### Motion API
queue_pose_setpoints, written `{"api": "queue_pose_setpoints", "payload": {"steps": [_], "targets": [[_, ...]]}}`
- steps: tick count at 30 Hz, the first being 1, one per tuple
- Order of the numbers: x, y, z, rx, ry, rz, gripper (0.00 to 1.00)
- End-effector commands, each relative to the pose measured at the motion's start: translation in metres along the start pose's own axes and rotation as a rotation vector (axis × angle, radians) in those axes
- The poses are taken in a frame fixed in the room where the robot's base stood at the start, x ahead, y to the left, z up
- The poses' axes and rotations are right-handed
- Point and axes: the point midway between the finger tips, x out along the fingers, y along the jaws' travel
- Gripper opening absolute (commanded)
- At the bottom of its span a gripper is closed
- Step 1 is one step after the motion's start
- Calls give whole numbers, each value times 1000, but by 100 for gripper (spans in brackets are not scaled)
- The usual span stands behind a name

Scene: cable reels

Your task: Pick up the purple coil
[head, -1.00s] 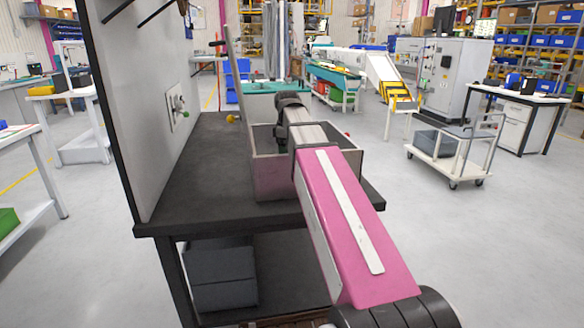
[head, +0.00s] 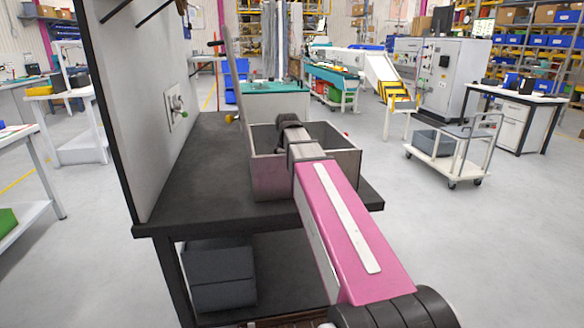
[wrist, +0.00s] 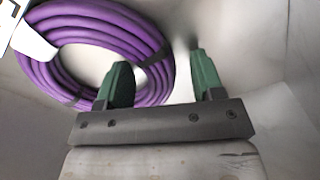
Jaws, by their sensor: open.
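The purple coil (wrist: 97,22) shows in the wrist view at the upper left, a ring of several cable turns with dark ties around it. It lies inside the grey box (head: 272,180), whose pale inner walls surround it. My gripper (wrist: 160,78) is open, with its two green fingers spread apart. The left finger overlaps the coil's right part in the picture, and the right finger is to the right of the coil. I cannot tell whether either finger touches it. In the head view, the arm and box walls hide the coil and fingers.
The box stands on a dark workbench (head: 200,172) beside a tall grey panel (head: 125,90) on the left. A thin upright board (head: 234,75) stands at the box's left side. A white trolley (head: 450,160) stands on the floor at the right.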

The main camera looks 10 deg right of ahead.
Motion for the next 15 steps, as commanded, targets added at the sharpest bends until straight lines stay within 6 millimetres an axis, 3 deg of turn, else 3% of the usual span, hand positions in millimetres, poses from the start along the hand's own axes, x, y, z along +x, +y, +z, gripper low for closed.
{"api": "queue_pose_setpoints", "payload": {"steps": [1, 2, 7, 15], "targets": [[0, 0, 0, 0, 0, 0, 62], [0, 0, 0, 0, 0, 0, 55], [0, 0, 0, 0, 0, 0, 0], [-1, 0, 0, 0, 0, 1, 0]]}}
